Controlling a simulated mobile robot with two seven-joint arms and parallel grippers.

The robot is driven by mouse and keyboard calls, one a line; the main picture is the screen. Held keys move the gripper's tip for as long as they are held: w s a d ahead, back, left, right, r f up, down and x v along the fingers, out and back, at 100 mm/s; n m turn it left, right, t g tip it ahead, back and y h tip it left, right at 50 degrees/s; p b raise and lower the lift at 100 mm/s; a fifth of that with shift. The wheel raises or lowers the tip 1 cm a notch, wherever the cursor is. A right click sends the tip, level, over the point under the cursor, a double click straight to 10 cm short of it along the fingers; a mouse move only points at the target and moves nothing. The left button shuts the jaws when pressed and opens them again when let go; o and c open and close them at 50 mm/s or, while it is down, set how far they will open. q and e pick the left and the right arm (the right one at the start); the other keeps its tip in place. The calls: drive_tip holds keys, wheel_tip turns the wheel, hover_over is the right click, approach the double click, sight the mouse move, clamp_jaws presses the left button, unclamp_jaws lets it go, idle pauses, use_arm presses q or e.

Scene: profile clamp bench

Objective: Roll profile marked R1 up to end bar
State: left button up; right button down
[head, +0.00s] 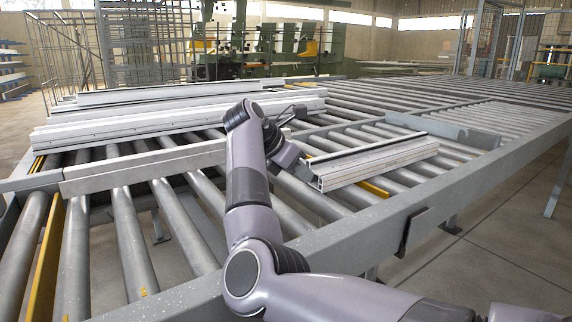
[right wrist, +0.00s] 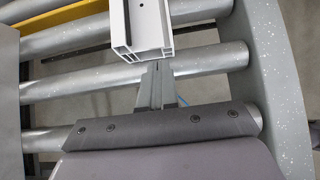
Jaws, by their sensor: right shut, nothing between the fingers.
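A short pale aluminium profile (head: 372,162) lies on the rollers right of my right gripper; I cannot read any R1 mark on it. Its hollow, slotted end (right wrist: 140,48) faces my right gripper in the right wrist view. My right gripper (right wrist: 158,68) is shut and empty, its fingertips at or just short of that end; I cannot tell whether they touch. In the head view, my wrist partly hides the fingers. A grey bar (head: 445,128) lies across the rollers beyond the profile; I cannot tell whether it is the end bar. My left gripper is not in view.
Several long profiles (head: 170,128) lie at the back left. A flat grey beam (head: 140,168) crosses the rollers in front of them. The frame's side rail (head: 390,205) runs along the near right, with a dark bracket (head: 417,228). Bare rollers (head: 480,115) stretch away at the right.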

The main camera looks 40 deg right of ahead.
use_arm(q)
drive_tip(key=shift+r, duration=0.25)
use_arm(e)
drive_tip(key=shift+d, duration=0.8)
drive_tip(key=shift+s+d, duration=0.1)
